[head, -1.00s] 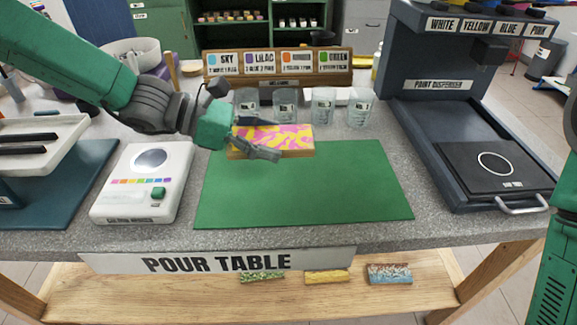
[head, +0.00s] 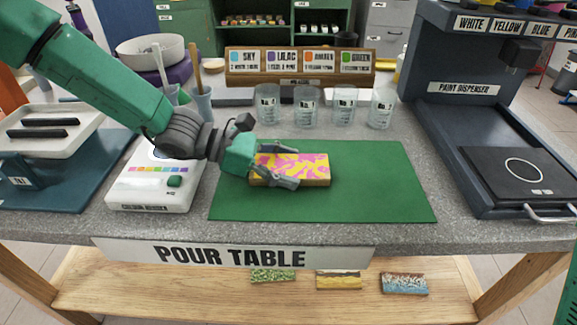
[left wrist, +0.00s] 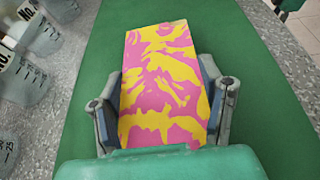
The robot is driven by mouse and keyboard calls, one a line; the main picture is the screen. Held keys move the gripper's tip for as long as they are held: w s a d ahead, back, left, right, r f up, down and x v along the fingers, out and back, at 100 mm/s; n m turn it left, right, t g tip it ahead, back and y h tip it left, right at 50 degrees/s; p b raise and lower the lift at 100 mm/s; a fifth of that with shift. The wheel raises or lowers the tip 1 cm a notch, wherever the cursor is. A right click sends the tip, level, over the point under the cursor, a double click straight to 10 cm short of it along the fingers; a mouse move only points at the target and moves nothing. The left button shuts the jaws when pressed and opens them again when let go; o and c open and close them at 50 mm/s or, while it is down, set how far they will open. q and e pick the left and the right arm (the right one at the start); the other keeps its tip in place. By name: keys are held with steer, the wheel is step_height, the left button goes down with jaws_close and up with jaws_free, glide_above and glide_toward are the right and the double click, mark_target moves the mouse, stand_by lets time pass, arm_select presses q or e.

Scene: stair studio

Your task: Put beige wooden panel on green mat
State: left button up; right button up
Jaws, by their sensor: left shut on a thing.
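The wooden panel (head: 304,165) has a top painted in pink and yellow swirls and a beige-brown side edge. My left gripper (head: 284,166) is shut on it, with a finger along each long side. The panel is over the left-middle part of the green mat (head: 380,185), level and low, at or very near its surface. In the left wrist view the panel (left wrist: 165,85) lies between the two fingers (left wrist: 163,105), with green mat (left wrist: 90,90) on both sides. My right gripper is in neither view.
Several clear cups (head: 306,107) stand behind the mat. A white scale-like device (head: 150,185) stands left of the mat. The dark paint dispenser (head: 450,120) stands to the right. The right half of the mat is free.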

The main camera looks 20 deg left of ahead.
arm_select(q)
steer(key=o, duration=1.2)
steer(key=shift+a+f, duration=0.1)
steer(key=shift+f, duration=0.15)
steer(key=shift+c, duration=0.2)
steer(key=shift+o, duration=1)
steer(key=shift+f, duration=0.1)
steer(key=shift+s, duration=0.1)
steer(key=shift+f, duration=0.1)
steer(key=shift+r+p, duration=0.3)
steer(key=shift+r, duration=0.1)
steer(key=p+v, duration=0.3)
steer(key=v, duration=0.8)
steer(key=shift+a+r, duration=0.1)
steer(key=shift+r, duration=0.1)
steer(key=shift+a+r, duration=0.15)
steer(key=shift+a, duration=0.15)
